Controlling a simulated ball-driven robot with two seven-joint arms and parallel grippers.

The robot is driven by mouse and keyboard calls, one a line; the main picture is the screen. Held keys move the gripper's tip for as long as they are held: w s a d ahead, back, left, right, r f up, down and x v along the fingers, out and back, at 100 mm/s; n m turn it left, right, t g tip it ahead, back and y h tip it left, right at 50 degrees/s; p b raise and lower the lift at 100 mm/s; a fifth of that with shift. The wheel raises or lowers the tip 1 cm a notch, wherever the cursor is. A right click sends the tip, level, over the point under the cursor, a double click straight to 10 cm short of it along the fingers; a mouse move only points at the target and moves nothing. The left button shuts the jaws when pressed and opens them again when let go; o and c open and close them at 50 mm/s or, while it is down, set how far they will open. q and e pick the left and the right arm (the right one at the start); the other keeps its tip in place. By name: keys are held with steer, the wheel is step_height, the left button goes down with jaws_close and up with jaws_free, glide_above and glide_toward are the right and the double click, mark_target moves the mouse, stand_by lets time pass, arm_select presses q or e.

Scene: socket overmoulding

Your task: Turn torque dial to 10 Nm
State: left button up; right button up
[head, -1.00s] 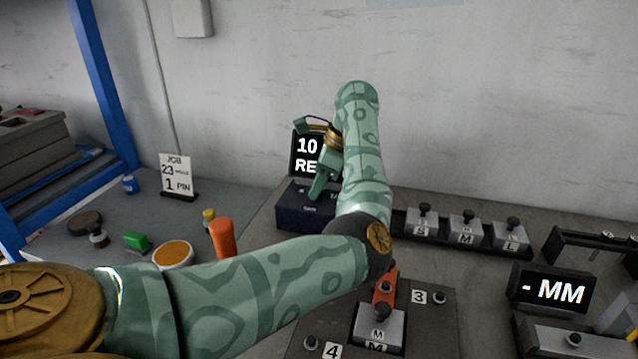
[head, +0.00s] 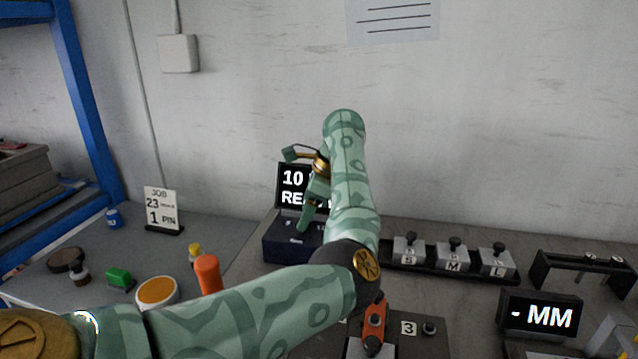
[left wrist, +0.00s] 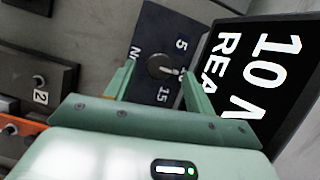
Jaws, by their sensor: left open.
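The torque unit is a dark blue box (head: 283,250) at the back of the bench, with a black display (head: 291,180) above it. In the left wrist view the display (left wrist: 255,75) shows "10" and "REA", cut off at the edge. The round dark dial (left wrist: 161,67) sits on the box face, between the marks 5 and 15, with a light pointer line. My left gripper (left wrist: 153,75) is open, its fingers on either side of the dial. Contact cannot be told. In the head view my left gripper (head: 305,222) reaches down to the box, partly covering the display. My right gripper is not in view.
A rack (head: 450,264) with blocks marked S, M and L stands right of the box. A "- MM" display (head: 541,315) is at right. A numbered fixture with an orange clamp (head: 374,322) is in front. A job card (head: 162,209) and small containers stand left.

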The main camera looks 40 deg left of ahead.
arm_select(q)
steer(key=p+v, duration=0.3)
steer(key=v, duration=1.2)
steer(key=shift+p, duration=0.4)
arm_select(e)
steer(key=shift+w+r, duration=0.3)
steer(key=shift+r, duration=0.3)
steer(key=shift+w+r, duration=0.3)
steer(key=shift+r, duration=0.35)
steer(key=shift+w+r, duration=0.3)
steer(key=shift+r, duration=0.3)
arm_select(q)
steer(key=shift+s+r, duration=0.1)
